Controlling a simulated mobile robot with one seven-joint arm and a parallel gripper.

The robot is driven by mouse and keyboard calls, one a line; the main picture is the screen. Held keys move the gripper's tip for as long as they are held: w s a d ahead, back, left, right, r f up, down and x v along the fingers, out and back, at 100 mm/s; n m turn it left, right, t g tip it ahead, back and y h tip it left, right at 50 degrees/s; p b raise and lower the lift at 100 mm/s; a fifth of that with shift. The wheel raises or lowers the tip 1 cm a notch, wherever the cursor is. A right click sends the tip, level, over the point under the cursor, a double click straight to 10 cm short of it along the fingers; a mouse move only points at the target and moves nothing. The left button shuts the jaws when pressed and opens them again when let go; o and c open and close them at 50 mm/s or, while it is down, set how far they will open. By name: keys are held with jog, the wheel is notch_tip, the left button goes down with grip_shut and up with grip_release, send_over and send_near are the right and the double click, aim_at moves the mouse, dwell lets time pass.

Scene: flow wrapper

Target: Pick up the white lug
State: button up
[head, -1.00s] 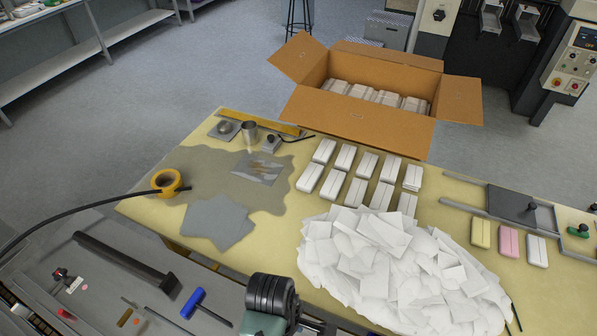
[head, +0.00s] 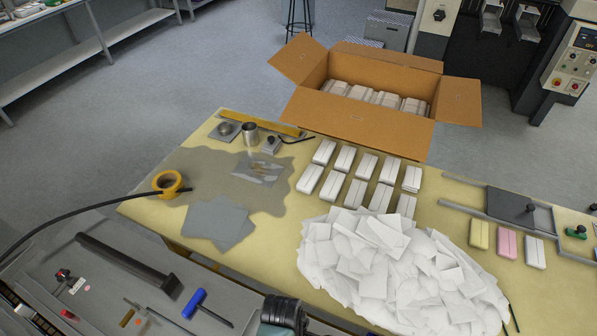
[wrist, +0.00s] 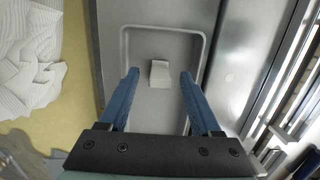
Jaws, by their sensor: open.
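The white lug (wrist: 159,72) is a small pale block in the wrist view. It sits in a shallow recess with a raised rounded rim (wrist: 123,48) on a grey metal surface. My gripper (wrist: 158,77) is open, with one blue finger on each side of the lug and a visible gap on both sides. Nothing is held. I cannot tell the height of the fingertips above the recess. In the head view the lug and the fingers are out of sight; only a dark part of my arm shows at the bottom edge.
A heap of white wrappers (head: 400,270) lies on the yellow table (head: 270,245), also at left in the wrist view (wrist: 30,60). Rows of white packs (head: 355,192) and an open carton (head: 360,126) stand behind. A blue-handled tool (head: 195,303) lies on the grey machine top (head: 100,285).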

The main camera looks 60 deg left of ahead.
grip_shut()
jog(key=shift+r, duration=0.15)
